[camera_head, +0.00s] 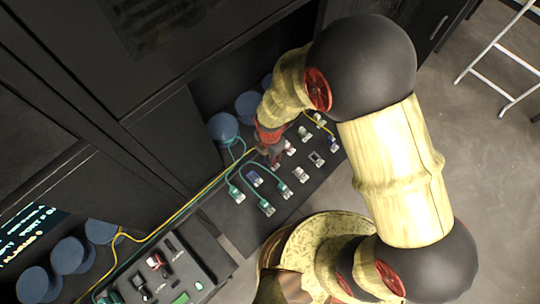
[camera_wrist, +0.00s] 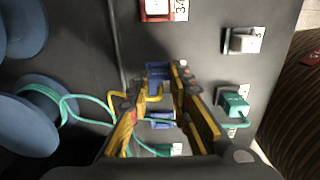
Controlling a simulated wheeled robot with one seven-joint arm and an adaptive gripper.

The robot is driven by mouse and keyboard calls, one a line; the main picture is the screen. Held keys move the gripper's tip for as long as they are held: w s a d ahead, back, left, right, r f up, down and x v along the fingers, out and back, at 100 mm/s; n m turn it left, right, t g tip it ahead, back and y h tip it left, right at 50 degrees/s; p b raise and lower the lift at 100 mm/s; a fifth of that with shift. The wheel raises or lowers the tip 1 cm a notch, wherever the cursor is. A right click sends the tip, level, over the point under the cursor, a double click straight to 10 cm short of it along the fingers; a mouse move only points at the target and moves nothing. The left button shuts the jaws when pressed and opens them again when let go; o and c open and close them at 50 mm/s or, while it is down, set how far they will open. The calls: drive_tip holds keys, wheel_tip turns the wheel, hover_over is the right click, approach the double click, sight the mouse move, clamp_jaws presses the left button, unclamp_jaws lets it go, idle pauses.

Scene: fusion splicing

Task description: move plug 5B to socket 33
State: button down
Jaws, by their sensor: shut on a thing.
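My gripper (camera_wrist: 158,80) shows in the wrist view as two yellow fingers reaching over the dark panel. It is shut on a blue plug (camera_wrist: 159,70), with a yellow cable (camera_wrist: 152,97) beside it. Whether the plug is seated in a socket or just above one cannot be told. No 5B label can be read. In the head view my gripper (camera_head: 268,147) is at the sloped panel (camera_head: 235,225), and it hides what lies under it. A red-framed socket (camera_wrist: 156,10) has a partly cut-off label starting with 3; socket 33 cannot be singled out.
Blue spools (camera_head: 222,127) line the back.

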drive_tip(key=c, duration=1.6)
unclamp_jaws()
drive_tip(key=shift+o, duration=0.2)
wheel_tip(320, 180, up, 12)
